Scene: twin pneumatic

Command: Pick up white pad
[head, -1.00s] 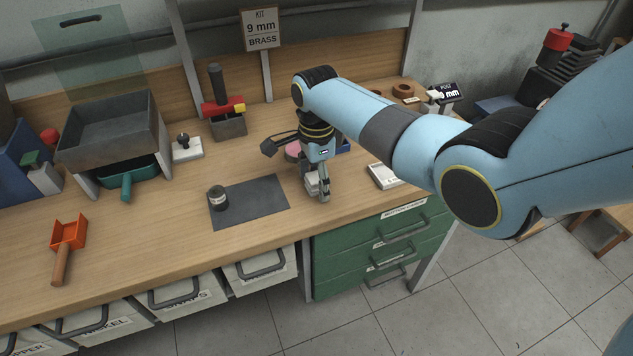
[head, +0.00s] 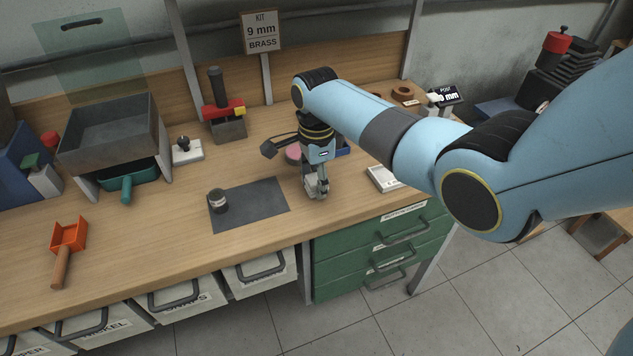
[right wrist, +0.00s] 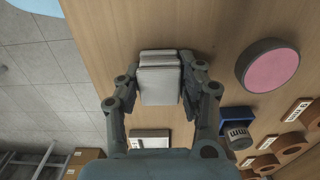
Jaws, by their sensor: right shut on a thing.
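The white pad (right wrist: 159,78) looks like a small stack of pale sheets or blocks in the right wrist view. It sits between the two fingers of my right gripper (right wrist: 160,80), which is shut on it. In the head view my right gripper (head: 317,190) points down at the wooden bench, right of the dark mat, and mostly hides the pad. I cannot tell whether the pad touches the bench. My left gripper is not in view.
A dark mat (head: 262,205) with a small dark jar (head: 218,201) lies left of the gripper. A pink round pad (right wrist: 271,68) is close by, with a white box (head: 384,178) to the right. The bench's front edge is near.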

